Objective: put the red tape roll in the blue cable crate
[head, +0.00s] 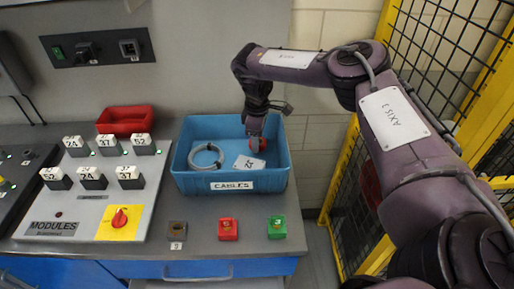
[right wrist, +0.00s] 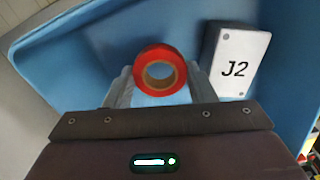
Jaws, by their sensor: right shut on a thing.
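The blue cable crate (head: 178,165), labelled CABLES, stands on the bench at the middle of the head view. My right gripper (head: 257,143) reaches down into it near its right side. The right gripper is shut on the red tape roll (head: 262,145). In the right wrist view the red tape roll (right wrist: 160,53) shows as a ring between the fingertips (right wrist: 160,85), with the blue crate wall (right wrist: 95,45) around it. I cannot tell whether the roll touches the crate floor. My left gripper is not in view.
In the crate lie a grey cable coil (head: 206,156) and a white J2 box (head: 249,163), which is close beside the roll in the right wrist view (right wrist: 238,65). A red bin (head: 125,120) and a module panel (head: 85,215) are left. A yellow fence (head: 352,180) stands right.

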